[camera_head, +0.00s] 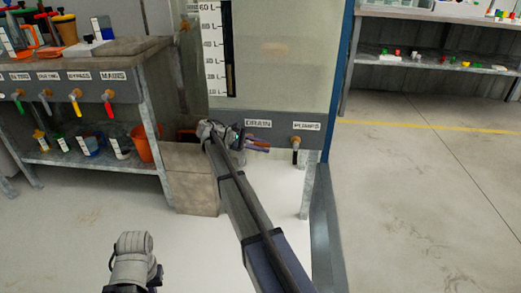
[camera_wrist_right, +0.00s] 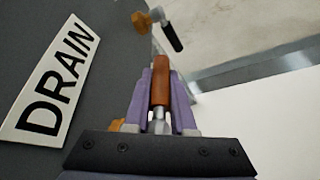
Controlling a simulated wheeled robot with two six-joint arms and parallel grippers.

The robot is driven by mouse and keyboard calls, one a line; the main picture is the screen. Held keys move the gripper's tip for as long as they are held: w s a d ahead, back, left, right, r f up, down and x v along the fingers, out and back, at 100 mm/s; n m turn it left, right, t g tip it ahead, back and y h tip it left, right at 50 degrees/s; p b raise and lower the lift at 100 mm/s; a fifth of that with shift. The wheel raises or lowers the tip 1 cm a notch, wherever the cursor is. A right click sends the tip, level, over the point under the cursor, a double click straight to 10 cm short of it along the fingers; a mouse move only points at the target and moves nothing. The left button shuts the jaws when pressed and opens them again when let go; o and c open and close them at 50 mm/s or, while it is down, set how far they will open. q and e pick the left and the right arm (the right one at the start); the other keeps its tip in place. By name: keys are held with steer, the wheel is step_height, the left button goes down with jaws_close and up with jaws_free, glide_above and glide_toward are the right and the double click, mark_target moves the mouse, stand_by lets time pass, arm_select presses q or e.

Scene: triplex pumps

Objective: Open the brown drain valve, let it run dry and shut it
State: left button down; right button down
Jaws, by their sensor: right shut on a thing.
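The brown drain valve handle (camera_wrist_right: 161,82) lies between the purple fingers of my right gripper (camera_wrist_right: 162,95) in the right wrist view. The fingers are shut on it. In the head view my right gripper (camera_head: 248,140) is at the tank's front rail, just below the DRAIN label (camera_head: 258,124). The handle appears to point sideways toward the PUMPS valve; the valve body is mostly hidden by the gripper. My left gripper (camera_head: 150,281) is low at the bottom left, away from the valves, and its fingers cannot be made out.
The PUMPS valve (camera_head: 296,148) with a black handle hangs right of the drain. The tank (camera_head: 285,60) has a litre scale (camera_head: 212,50); its liquid level is unclear. A bench (camera_head: 130,72) with several coloured valves stands left. An orange bucket (camera_head: 143,143) sits on its shelf. Floor is clear at right.

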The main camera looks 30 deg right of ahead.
steer(key=shift+s, duration=0.1)
steer(key=c, duration=1)
jaws_free()
steer(key=p+v, duration=0.3)
steer(key=v, duration=0.5)
